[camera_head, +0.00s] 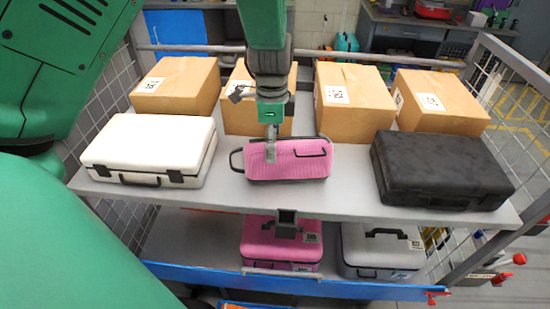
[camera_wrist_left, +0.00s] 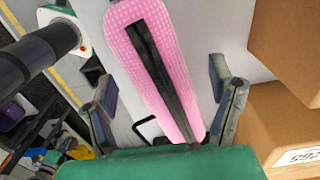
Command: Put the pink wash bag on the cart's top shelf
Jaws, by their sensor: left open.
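The pink wash bag (camera_head: 305,164) lies on the cart's top shelf (camera_head: 300,199), near its front middle, between a white case and a black case. It has a black loop on its left end. My left gripper (camera_head: 271,148) is over the left part of the bag. In the left wrist view its fingers (camera_wrist_left: 160,108) are open, one on each side of the pink bag (camera_wrist_left: 172,88), with visible gaps on both sides. The bag's black zip strip faces the camera. My right gripper is not in view.
A white case (camera_head: 150,145) stands left of the bag and a black case (camera_head: 440,168) right of it. Several cardboard boxes (camera_head: 352,98) line the shelf's back. The lower shelf holds a pink case (camera_head: 272,250) and a grey case (camera_head: 375,250). Wire mesh sides bound the cart.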

